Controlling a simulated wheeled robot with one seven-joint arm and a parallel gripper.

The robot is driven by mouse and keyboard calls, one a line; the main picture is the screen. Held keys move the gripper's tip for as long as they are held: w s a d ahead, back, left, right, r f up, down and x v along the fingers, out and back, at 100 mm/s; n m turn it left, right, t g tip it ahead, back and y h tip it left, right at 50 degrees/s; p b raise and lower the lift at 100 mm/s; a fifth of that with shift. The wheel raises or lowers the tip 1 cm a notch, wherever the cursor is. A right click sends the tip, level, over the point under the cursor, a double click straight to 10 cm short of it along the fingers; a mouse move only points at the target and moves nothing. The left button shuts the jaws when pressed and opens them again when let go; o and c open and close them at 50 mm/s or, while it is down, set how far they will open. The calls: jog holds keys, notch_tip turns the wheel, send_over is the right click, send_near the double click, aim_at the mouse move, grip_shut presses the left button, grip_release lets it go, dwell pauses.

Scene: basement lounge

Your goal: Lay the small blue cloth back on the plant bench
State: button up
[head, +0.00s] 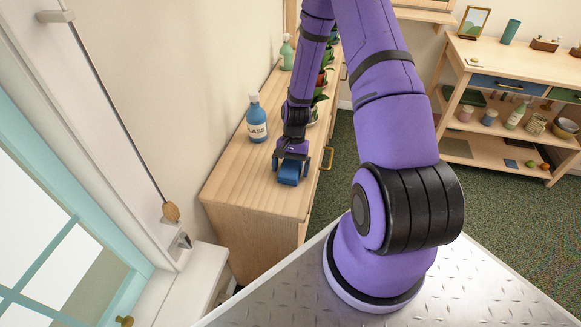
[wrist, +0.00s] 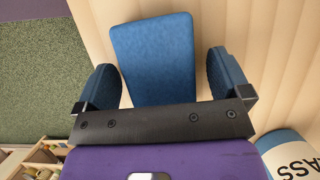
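The small blue cloth (head: 289,173) is a folded block on the pale wooden plant bench (head: 237,180), near the bench's near end. In the wrist view the cloth (wrist: 155,55) lies flat on the wood between my two fingers. My gripper (head: 290,163) is low over the bench, right at the cloth. In the wrist view my gripper (wrist: 167,80) is open, with one finger on each side; a gap shows on the right, and the left finger is very close to the cloth. The cloth's near edge is hidden behind the gripper body.
A blue bottle labelled GLASS (head: 256,120) stands left of my gripper. A green bottle (head: 287,53) and potted plants (head: 320,85) stand farther back. A wall is on the left; a shelf unit (head: 500,100) is across the green carpet. The bench's near end is clear.

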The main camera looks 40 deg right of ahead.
jog(key=shift+r, duration=0.1)
jog(key=v, duration=1.1)
notch_tip(320, 180, up, 14)
jog(key=n+t+h, duration=0.2)
jog(key=n, duration=0.1)
send_over(286, 161)
jog(key=s+a+r+n+t+h, duration=0.1)
jog(key=s+a+r, duration=0.15)
jog(key=r, duration=0.35)
jog(key=s+a+r+n+t, duration=0.1)
jog(key=s+a+r+n, duration=0.15)
jog(key=r, duration=0.45)
jog(key=s+a+r+n+t, duration=0.2)
jog(key=s+r, duration=0.3)
jog(key=s, duration=0.3)
jog(key=s+a+r+n+t, duration=0.2)
jog(key=s+a+r, duration=0.2)
jog(key=s+r, duration=0.2)
jog(key=shift+s, duration=1.15)
